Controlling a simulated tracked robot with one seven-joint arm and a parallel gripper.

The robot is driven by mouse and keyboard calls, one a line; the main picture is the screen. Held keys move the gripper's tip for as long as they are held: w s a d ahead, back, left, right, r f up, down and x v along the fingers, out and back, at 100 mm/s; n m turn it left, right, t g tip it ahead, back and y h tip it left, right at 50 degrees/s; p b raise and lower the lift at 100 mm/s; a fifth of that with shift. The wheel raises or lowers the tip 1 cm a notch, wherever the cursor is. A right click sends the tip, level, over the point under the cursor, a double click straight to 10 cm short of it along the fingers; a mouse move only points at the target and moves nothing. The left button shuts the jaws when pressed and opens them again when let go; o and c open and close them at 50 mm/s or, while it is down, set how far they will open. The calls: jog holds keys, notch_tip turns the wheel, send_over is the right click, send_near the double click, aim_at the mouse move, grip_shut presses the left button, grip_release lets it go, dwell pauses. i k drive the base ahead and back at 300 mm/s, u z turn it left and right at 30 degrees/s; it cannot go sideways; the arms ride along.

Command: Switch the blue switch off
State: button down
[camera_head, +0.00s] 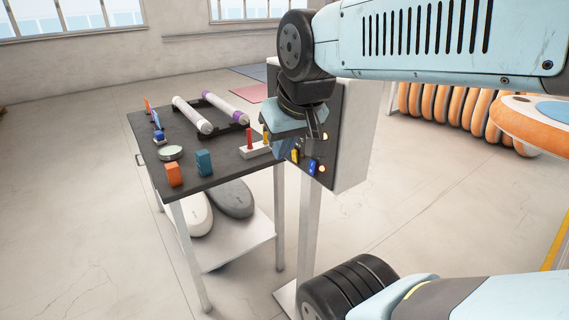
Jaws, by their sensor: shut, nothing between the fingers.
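The blue switch (312,167) is on the dark front panel of a box on a pale post, low on the panel. A small lit orange lamp (322,169) is beside it on the right. A yellow switch (294,156) sits to its left. My gripper (318,136) is in front of the panel, just above the blue switch, with its fingers pointing down. It is shut with nothing visible in it. The gripper and wrist hide the upper part of the panel. I cannot tell the blue switch's exact tilt, or whether a finger touches it.
A dark-topped table (225,170) stands left of the panel, holding an orange block (173,174), a teal block (204,162), a round dish (171,153), two tubes on a rack and a white peg holder (256,150). Orange inflatables (455,108) stand at the right. Floor in front is clear.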

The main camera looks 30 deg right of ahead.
aim_at(312, 168)
jog(key=z, duration=0.05)
jog(key=k, duration=1)
jog(key=z, duration=0.35)
jog(key=i, duration=1)
jog(key=u, duration=0.05)
